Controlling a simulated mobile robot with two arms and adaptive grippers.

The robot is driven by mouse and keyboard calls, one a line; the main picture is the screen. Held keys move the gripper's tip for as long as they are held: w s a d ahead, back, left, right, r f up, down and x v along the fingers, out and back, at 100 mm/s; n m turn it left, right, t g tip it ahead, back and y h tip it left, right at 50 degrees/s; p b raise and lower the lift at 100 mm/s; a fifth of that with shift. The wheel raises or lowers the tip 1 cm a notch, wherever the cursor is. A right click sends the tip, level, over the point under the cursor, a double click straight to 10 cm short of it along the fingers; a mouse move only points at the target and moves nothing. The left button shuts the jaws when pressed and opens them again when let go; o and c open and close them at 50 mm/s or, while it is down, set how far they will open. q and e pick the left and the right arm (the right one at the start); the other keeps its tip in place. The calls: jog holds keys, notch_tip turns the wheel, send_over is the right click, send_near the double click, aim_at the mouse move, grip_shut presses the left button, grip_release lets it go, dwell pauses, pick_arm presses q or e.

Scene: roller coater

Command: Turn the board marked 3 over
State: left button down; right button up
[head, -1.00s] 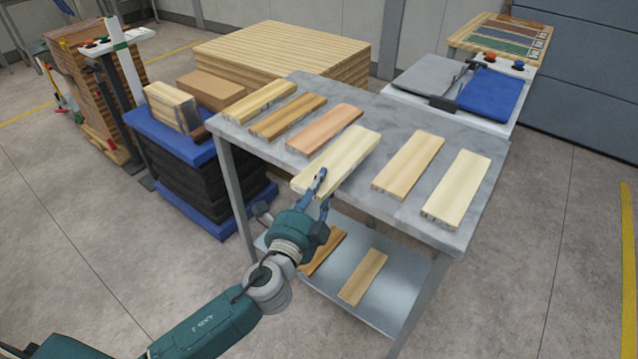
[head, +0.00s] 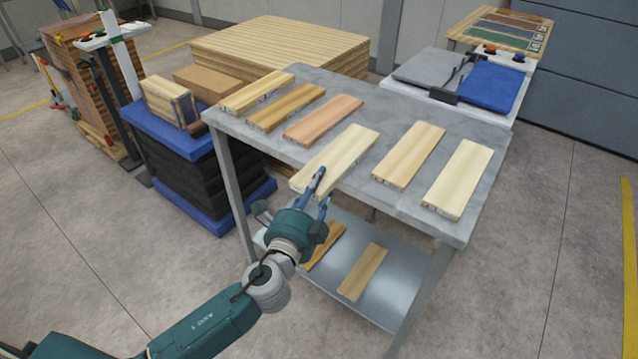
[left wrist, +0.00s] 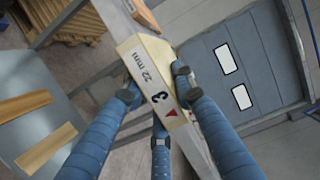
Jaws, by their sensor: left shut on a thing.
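The board marked 3 (head: 338,158) is a pale, flat board on the grey table (head: 407,208), its near end reaching out past the table's front edge. In the left wrist view, its end face (left wrist: 155,80) shows "32 mm", a 3 and a red triangle. My left gripper (head: 320,188) is at this near end, shut on it; in the left wrist view its blue fingers (left wrist: 155,95) sit around the end. I cannot tell whether the board is slightly raised. My right gripper is not in view.
Other boards lie beside it: a salmon one (head: 323,120) to the left and a tan one (head: 408,155) to the right, with a narrow gap on each side. A lower shelf (head: 385,290) holds two boards. A blue-topped stack (head: 190,140) stands left of the table.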

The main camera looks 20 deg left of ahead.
pick_arm(q)
jog(key=c, duration=1.3)
grip_release()
jog(key=shift+c, duration=0.2)
jog(key=shift+s+f, duration=0.1)
jog(key=shift+s, duration=0.15)
jog(key=s, duration=1.1)
jog(key=shift+s+a, duration=0.25)
jog(key=shift+a, duration=0.1)
jog(key=s+a+f+n+g+y, duration=0.1)
jog(key=s+a+f+n+g, duration=0.15)
jog(key=f, duration=0.95)
jog(key=s+a+f+n+g, duration=0.2)
jog(key=f+g, duration=0.1)
jog(key=f, duration=0.9)
jog(key=s+a+f+n+g+y, duration=0.1)
jog(key=s+a+f+n+g, duration=0.15)
jog(key=f, duration=1.05)
jog(key=s+a+f+n+g, duration=0.1)
jog(key=s+f+n+g, duration=0.25)
jog(key=s+f, duration=1)
jog(key=s+f+n+g, duration=0.2)
jog(key=s+f, duration=0.3)
jog(key=s, duration=0.5)
jog(key=s+d+f+n+g+h, duration=0.1)
jog(key=s+f+n+g, duration=0.2)
jog(key=s, duration=0.7)
jog(key=shift+s+d+f+n, duration=0.15)
jog(key=shift+d+f+n, duration=0.2)
jog(key=shift+f, duration=0.55)
